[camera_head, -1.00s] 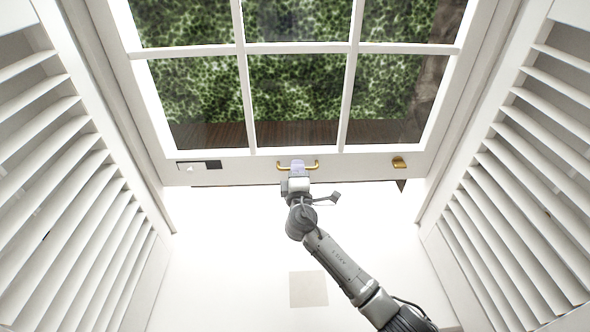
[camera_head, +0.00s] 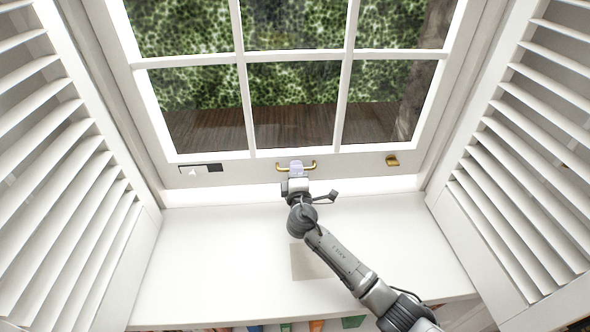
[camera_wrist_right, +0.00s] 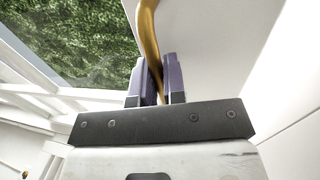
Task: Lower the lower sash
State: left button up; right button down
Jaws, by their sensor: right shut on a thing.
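The white lower sash (camera_head: 345,168) fills the upper middle of the head view, with several panes. A bright strip shows between its bottom rail and the white sill (camera_head: 225,235), so the sash stands a little above the sill. A brass handle (camera_head: 309,165) is fixed on the bottom rail. My right gripper (camera_head: 296,168) is shut on this handle. In the right wrist view the brass handle (camera_wrist_right: 148,35) passes between the two purple-grey fingertips (camera_wrist_right: 159,80). My left gripper is not in view.
White louvred shutters stand open at the left (camera_head: 75,175) and right (camera_head: 515,170). A second brass fitting (camera_head: 392,161) sits on the rail at the right. A small beige square (camera_head: 308,263) lies on the sill. Coloured book-like things (camera_head: 316,325) show below the sill's front edge.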

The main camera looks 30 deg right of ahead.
jog(key=c, duration=1.2)
grip_release()
jog(key=shift+r, duration=0.15)
